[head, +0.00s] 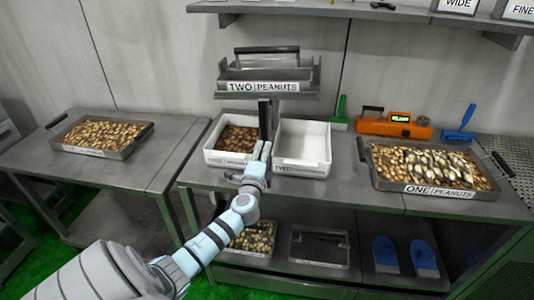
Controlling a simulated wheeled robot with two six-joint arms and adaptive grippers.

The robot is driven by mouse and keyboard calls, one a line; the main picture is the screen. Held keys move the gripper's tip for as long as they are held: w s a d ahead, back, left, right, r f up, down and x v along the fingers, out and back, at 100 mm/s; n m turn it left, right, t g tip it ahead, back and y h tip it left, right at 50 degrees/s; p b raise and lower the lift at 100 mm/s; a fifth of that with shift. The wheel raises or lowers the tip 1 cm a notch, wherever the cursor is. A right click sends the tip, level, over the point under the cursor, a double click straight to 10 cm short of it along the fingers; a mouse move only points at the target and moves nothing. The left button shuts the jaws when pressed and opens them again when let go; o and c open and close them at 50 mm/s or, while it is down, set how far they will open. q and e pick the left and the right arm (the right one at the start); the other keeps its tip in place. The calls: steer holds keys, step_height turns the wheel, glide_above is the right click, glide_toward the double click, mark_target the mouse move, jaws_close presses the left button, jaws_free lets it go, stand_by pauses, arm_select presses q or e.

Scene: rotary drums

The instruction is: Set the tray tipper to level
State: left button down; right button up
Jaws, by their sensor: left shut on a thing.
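The tray tipper (264,118) stands at the middle of the bench, with a dark post and a platform on top. A grey metal tray (292,74) labelled TWO PEANUTS rests on the platform. No peanuts show in it, and its exact tilt is hard to tell. My left gripper (262,150) is at the lower part of the post, between two white bins. It is shut on a part of the tipper there, which the fingers mostly hide. My right gripper is not in view.
The left white bin (211,156) holds brown peanuts; the right white bin (303,171) looks empty. A tray labelled ONE PEANUTS (413,188) is at right, below an orange device (394,126). Another full tray (62,150) is on the left table. A shelf (350,11) hangs above.

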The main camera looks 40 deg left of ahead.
arm_select(q)
steer(key=shift+s+a+f+m, duration=0.2)
steer(key=shift+s+a+m, duration=0.1)
steer(key=shift+m, duration=0.1)
stand_by(0.3)
steer(key=c, duration=1.2)
jaws_free()
steer(key=shift+a+r, duration=0.1)
steer(key=v, duration=1.2)
